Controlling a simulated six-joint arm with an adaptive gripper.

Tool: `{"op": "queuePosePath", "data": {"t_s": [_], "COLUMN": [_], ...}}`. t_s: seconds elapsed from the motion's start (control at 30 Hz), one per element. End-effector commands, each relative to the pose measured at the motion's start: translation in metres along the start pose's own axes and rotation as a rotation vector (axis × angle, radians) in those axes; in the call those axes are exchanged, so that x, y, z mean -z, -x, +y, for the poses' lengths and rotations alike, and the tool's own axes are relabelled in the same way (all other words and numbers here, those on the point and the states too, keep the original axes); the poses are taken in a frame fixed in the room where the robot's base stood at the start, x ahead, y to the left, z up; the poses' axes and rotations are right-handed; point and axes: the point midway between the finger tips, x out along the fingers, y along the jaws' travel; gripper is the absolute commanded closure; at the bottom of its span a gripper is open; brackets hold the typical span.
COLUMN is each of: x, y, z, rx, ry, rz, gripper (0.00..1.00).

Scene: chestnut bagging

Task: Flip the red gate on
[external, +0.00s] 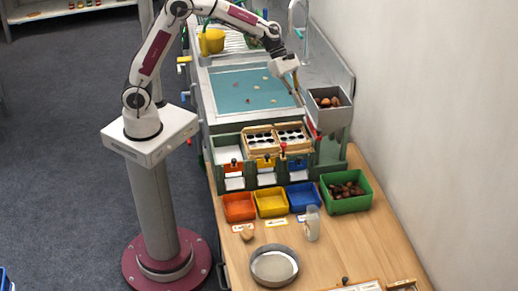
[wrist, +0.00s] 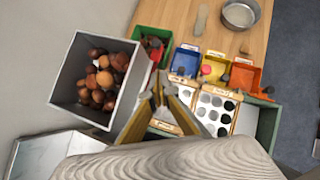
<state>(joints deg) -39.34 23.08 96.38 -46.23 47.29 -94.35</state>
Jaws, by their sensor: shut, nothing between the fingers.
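The red gate (external: 233,167) is a small orange-red panel with a dark knob. It is the leftmost of three coloured gates on the front of the green sorting frame (external: 222,147) in the external view. My gripper (external: 299,102) is shut and empty, high beside the grey chestnut hopper, well to the right of and behind the red gate. In the wrist view my gripper's fingers (wrist: 159,76) come together at the tips, with the hopper to their left. The red gate's exact position is hard to tell in the wrist view.
The grey hopper (external: 331,116) holds chestnuts and stands close to my gripper. Yellow (external: 265,164) and blue (external: 295,164) gates sit right of the red one. Coloured bins stand in front, including a green bin (external: 363,204) with chestnuts. A metal bowl (external: 274,282) is nearer.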

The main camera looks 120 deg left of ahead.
Motion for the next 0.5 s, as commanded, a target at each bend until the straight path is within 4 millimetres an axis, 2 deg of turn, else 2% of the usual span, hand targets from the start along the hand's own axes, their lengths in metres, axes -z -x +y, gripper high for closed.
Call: {"op": "queuePosePath", "data": {"t_s": [0.37, 0.5], "x": [0.000, -0.011], "y": [-0.053, -0.067], "z": [0.000, 0.000], "rx": [0.001, 0.000], "ry": [0.000, -0.002], "rz": [0.001, 0.000], "gripper": [1.00, 1.00]}}
